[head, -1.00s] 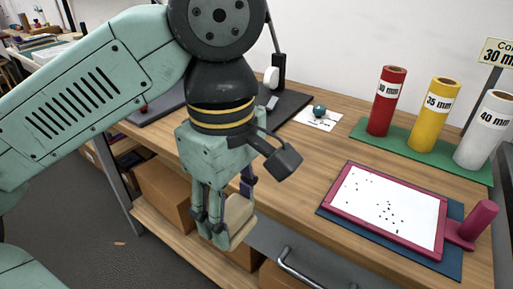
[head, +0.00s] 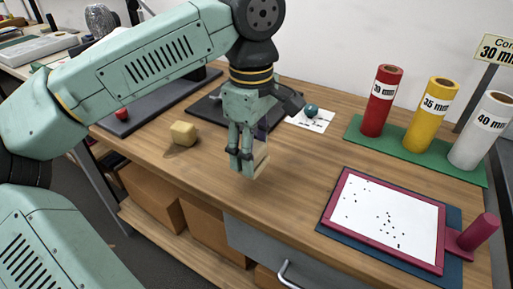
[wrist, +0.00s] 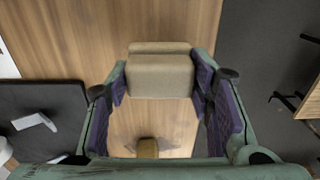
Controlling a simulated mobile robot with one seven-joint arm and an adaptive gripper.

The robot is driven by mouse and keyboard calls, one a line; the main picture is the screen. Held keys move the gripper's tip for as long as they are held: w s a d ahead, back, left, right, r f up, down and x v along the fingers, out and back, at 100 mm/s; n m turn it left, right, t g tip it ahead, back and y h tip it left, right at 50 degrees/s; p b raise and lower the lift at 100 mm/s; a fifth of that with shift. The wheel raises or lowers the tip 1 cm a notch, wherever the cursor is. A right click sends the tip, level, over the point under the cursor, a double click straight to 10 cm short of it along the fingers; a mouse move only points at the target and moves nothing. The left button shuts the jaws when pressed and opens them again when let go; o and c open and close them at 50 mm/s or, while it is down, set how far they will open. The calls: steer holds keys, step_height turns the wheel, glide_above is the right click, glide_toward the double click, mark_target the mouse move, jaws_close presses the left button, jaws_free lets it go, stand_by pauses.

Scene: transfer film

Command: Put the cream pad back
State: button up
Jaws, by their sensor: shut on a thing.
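My gripper (head: 247,172) is shut on the cream pad (head: 262,160), with the arm reaching in from the left. In the head view the pad is partly hidden by the fingers and hangs over the front middle of the wooden table (head: 290,190). The wrist view shows the pad (wrist: 160,72) as a pale block with a stepped top edge, between the purple-lined fingers. How high it is above the table is hard to tell.
A yellowish block (head: 184,133) stands left of my gripper. A dark mat (head: 165,103) with a red ball (head: 122,114) lies behind it. A white card with a teal ball (head: 311,111), a magenta-framed panel (head: 335,222) and upright rolls (head: 381,100) are to the right.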

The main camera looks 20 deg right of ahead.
mark_target(257, 157)
steer(key=shift+w+d, duration=0.7)
steer(key=shift+w, duration=0.05)
steer(key=shift+w+f, duration=0.1)
steer(key=shift+f, duration=0.1)
steer(key=shift+f+p, duration=0.55)
steer(key=shift+f, duration=1.25)
steer(key=o, duration=1.2)
steer(key=shift+o, duration=0.2)
